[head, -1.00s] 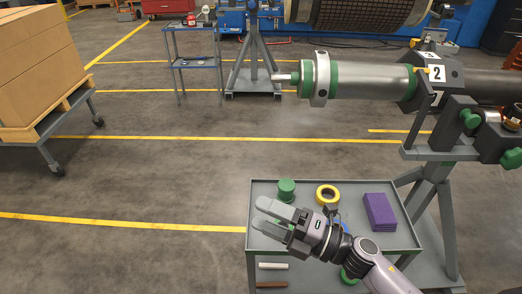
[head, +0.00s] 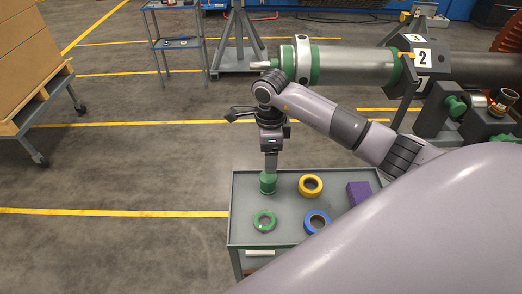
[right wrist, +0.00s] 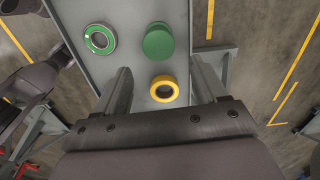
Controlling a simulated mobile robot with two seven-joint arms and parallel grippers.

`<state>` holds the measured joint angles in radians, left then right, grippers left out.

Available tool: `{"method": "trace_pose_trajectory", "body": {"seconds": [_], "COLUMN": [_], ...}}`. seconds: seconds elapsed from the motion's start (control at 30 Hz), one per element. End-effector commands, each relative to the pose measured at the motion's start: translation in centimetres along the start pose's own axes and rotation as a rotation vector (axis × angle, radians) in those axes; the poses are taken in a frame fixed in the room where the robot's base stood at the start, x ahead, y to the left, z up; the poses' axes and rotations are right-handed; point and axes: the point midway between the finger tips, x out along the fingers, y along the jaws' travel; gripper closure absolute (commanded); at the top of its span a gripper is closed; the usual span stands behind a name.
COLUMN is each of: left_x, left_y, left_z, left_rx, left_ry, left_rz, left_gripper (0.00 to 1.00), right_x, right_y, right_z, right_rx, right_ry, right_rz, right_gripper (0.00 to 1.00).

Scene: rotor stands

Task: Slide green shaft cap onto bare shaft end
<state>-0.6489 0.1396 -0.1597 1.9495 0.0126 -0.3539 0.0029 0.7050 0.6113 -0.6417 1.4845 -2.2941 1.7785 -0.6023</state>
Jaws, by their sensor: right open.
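The green cap (head: 267,184) stands on the grey cart top (head: 240,210), near its back left. It also shows in the right wrist view (right wrist: 158,42). My right gripper (head: 270,168) points down just above the cap, its fingers near the cap's top. In the right wrist view its two fingers (right wrist: 160,66) are apart with nothing held between them, and the cap lies beyond their tips. The bare silver shaft end (head: 260,65) sticks out left from the grey rotor (head: 350,65) with green bands, above and behind the cart. My left gripper is not in view.
A yellow ring (head: 311,186), green ring (head: 264,221), blue ring (head: 316,222) and purple block (head: 358,194) lie on the cart. My right forearm passes close in front of the rotor. Open floor lies left of the cart.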

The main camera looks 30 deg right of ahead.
Motion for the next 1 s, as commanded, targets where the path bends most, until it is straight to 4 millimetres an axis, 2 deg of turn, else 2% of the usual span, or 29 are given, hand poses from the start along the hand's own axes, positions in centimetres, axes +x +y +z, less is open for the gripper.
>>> {"method": "trace_pose_trajectory", "body": {"seconds": [0.27, 0.7, 1.0], "left_x": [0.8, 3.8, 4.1], "left_y": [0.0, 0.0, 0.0], "left_z": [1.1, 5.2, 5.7], "left_rx": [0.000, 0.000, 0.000], "left_ry": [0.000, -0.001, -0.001], "left_rz": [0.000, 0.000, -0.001], "left_gripper": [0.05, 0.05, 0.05], "right_x": [2.7, 9.1, 9.9], "right_y": [0.2, 0.1, 0.1], "right_z": [0.1, 0.1, 0.2], "right_rx": [0.001, 0.001, 0.001], "right_ry": [-0.004, -0.005, -0.007], "right_rz": [0.004, 0.001, 0.003], "right_gripper": [0.29, 0.29, 0.29]}}
